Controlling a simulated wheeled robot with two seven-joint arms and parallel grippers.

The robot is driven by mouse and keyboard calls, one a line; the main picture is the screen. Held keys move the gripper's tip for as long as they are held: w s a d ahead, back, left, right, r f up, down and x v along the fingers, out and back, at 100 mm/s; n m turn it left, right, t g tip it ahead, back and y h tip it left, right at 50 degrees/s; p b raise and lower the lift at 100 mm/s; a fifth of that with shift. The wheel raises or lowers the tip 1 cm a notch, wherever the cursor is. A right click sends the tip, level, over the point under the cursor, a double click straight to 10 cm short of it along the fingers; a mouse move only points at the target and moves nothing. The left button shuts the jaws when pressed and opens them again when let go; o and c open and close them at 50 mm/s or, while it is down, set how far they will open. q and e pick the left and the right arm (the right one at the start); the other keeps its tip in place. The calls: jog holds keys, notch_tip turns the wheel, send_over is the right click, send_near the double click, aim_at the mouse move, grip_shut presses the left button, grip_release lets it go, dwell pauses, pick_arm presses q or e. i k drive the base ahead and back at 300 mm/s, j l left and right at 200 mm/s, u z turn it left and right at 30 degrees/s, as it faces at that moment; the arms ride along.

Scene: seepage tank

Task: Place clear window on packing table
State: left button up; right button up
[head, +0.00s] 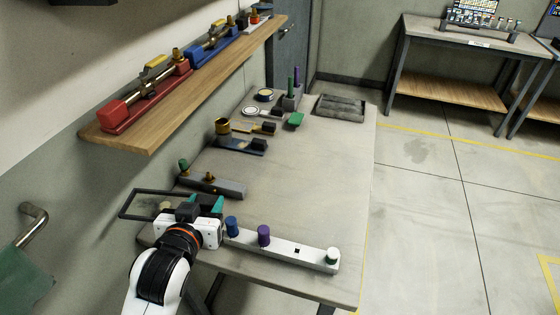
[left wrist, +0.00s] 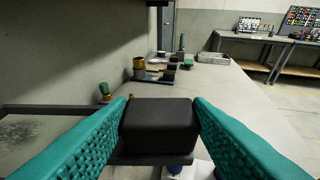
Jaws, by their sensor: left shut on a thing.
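The clear window (head: 142,191) is a thin dark rectangular frame with a see-through pane, at the left edge of the near table in the head view. Its frame also shows at the left in the left wrist view (left wrist: 50,109). My left gripper (head: 202,205) is shut on the window's black block-shaped grip (left wrist: 158,124), between its teal fingers. The window looks held above the surface; the gap is hard to judge. The grey packing table (head: 310,180) lies below and to the right. My right gripper is not in view.
A white bar with blue, purple and white knobs (head: 285,248) lies along the table's near edge. A grey bar (head: 215,186), brass-and-blue parts (head: 242,145) and a dark tray (head: 341,107) stand farther back. A wooden shelf (head: 190,90) overhangs the left. The table's right middle is clear.

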aim_at(323, 162)
jog(key=i+l+u, duration=0.1)
jog(key=l, duration=0.4)
jog(key=i+l, duration=0.15)
jog(key=l, duration=0.4)
jog(key=i+l+u, duration=0.15)
jog(key=l, duration=0.4)
jog(key=i+l+u, duration=0.1)
jog(key=i+l, duration=0.25)
